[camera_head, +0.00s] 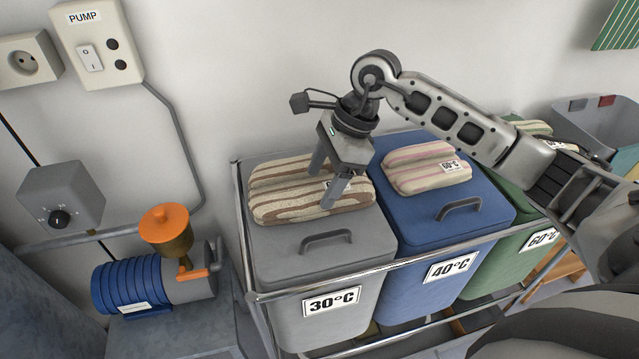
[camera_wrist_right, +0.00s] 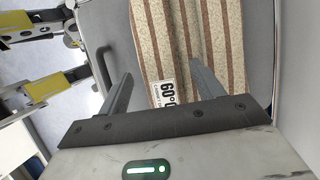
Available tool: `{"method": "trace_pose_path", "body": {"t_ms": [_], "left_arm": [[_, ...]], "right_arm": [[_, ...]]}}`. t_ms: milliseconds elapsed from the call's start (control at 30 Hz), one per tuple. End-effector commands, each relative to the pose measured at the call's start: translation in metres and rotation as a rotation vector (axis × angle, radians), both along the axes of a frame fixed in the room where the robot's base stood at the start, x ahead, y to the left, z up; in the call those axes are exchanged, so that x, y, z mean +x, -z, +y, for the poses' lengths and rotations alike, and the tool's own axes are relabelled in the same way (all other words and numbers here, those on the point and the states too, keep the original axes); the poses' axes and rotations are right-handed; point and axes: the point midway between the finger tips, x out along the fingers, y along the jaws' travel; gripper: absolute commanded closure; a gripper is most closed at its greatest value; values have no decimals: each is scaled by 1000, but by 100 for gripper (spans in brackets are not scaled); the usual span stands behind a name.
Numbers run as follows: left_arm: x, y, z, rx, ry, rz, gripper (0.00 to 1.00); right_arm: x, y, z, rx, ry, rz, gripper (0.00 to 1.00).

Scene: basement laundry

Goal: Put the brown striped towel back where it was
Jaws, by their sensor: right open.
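The brown striped towel (camera_head: 277,187) lies folded on the lid of the grey 30°C bin (camera_head: 290,258). My right gripper (camera_head: 323,189) is over the towel, pointing down, with its two fingers apart. In the right wrist view the towel (camera_wrist_right: 188,45) runs between and beyond the open fingers (camera_wrist_right: 162,72). A white 60°C label (camera_wrist_right: 168,92) is on the towel, close to the gripper. I cannot tell whether the fingers touch the cloth. My left gripper does not show in the head view.
A pink striped towel (camera_head: 420,168) lies on the blue 40°C bin (camera_head: 425,245); a green 60°C bin (camera_head: 510,250) stands to its right. A metal rail frame (camera_head: 330,284) surrounds the bins. A blue pump with an orange cap (camera_head: 150,280) is at left. The wall is close behind.

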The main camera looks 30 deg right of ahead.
Motion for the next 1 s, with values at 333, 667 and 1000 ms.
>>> {"method": "trace_pose_path", "body": {"t_ms": [333,667,1000], "left_arm": [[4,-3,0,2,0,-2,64],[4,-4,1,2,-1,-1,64],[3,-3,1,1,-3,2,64]], "right_arm": [[-7,-70,-28,-1,0,-3,33],[-10,-91,-36,1,0,1,33],[-10,-91,-36,0,0,1,33]]}}
